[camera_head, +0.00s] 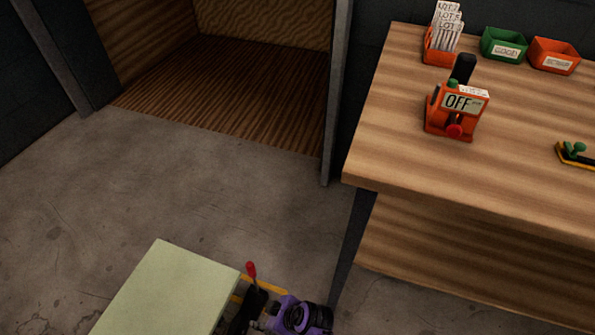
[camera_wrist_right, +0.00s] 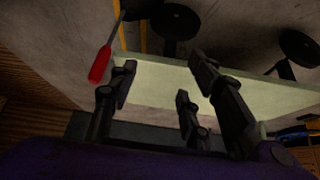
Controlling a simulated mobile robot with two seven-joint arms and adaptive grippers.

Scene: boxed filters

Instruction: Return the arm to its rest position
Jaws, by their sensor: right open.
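My right gripper (camera_wrist_right: 160,88) is open in the right wrist view, with its black fingers spread apart and nothing visibly held between them. The pale green panel (camera_wrist_right: 160,82) shows behind the fingers; I cannot tell whether they touch it. In the head view, a purple and black part of my right arm (camera_head: 303,315) is at the bottom edge, just right of the pale green panel (camera_head: 170,290). The gripper's fingertips are not clear there. My left arm and gripper are not in view.
A wooden bench (camera_head: 400,160) at right holds an orange device reading OFF (camera_head: 455,112), card holder and bins. Grey floor (camera_head: 190,190) is clear.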

